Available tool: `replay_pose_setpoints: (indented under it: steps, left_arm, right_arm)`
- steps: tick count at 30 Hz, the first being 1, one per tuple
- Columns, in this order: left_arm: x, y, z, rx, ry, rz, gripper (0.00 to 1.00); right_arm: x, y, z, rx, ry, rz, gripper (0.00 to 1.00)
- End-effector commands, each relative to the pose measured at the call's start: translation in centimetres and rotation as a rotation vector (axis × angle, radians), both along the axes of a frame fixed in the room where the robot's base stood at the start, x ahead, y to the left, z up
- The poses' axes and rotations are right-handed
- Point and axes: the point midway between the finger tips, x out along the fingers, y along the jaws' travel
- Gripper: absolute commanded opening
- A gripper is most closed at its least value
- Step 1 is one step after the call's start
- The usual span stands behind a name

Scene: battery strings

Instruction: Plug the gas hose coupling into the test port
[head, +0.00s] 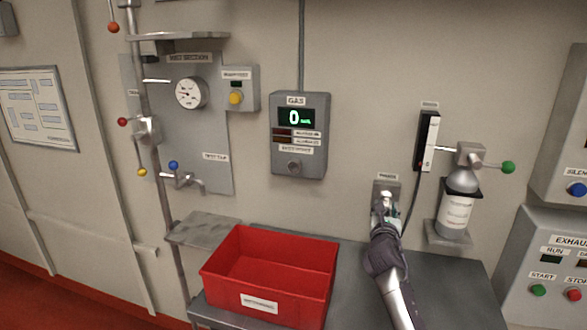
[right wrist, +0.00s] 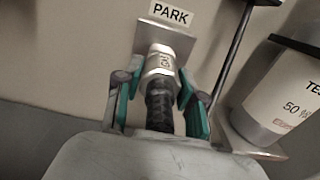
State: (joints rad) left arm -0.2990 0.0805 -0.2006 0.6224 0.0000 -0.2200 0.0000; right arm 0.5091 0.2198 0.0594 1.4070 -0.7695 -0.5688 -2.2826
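The gas hose coupling (right wrist: 160,65) is a silver metal sleeve on a dark ribbed hose, sitting at the bracket under the PARK label; the bracket (head: 387,186) also shows in the head view. My right gripper (right wrist: 158,100) has its teal-padded fingers on either side of the hose just below the sleeve, with gaps visible; it also shows in the head view (head: 384,212). The grey GAS box (head: 300,135) on the wall reads 0. A round fitting (head: 294,167) low on its front looks like the test port; its label is too small to read. My left gripper is out of view.
A red bin (head: 268,309) stands on the grey bench (head: 350,260) left of my right arm. A gas bottle (head: 457,207) with a green-knobbed valve stands close right of the bracket. A tap (head: 185,180) projects from the wall panel at left.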

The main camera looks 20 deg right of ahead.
Motion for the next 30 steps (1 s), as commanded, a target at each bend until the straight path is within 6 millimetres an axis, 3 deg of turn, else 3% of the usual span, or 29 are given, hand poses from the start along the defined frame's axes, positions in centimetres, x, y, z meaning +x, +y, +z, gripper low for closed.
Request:
replay_pose_setpoints:
  steps: [1, 6, 30]
  left_arm:
    - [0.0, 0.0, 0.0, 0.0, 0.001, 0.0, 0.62]
    - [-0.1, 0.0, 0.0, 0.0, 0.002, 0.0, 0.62]
    - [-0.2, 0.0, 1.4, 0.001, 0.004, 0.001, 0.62]
  right_arm:
    - [0.0, 0.0, 0.0, 0.0, 0.0, 0.0, 0.26]
    - [0.0, 0.0, 0.0, 0.001, 0.001, 0.0, 0.0]
    - [-1.4, 1.0, 0.1, -0.001, 0.001, 0.001, 0.0]
